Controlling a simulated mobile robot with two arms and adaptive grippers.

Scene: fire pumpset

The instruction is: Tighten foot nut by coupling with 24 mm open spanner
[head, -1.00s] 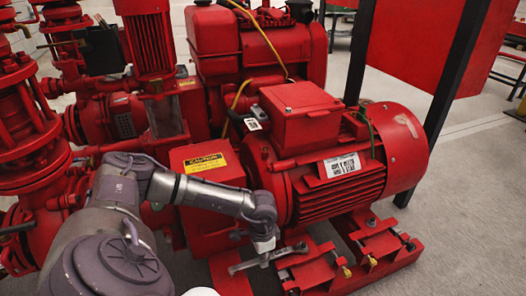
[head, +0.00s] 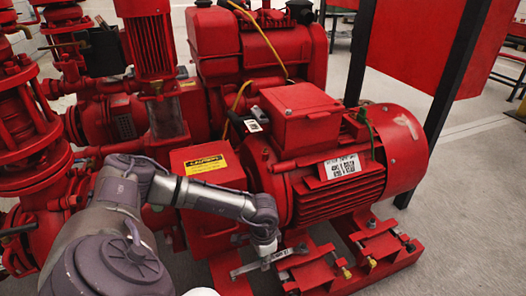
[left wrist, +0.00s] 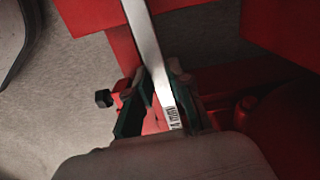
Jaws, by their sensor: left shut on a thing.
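A grey steel open spanner (head: 245,269) lies slantwise low beside the front of the red motor (head: 340,180). My left gripper (head: 266,252) reaches down from above and is shut on its shank. In the left wrist view the spanner (left wrist: 148,50) runs up between the fingers of my left gripper (left wrist: 160,95), with a printed label near its lower end. The spanner's right end is close to the motor's near foot, by the coupling side. The foot nut there cannot be made out clearly, nor whether the spanner jaw is around it. My right gripper is not in view.
The motor stands on red base rails (head: 350,270) with brass-coloured and dark adjusting bolts. A red coupling guard with a yellow caution label (head: 205,164) is to the left. A black post (head: 455,85) rises behind. Grey floor is free at the right.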

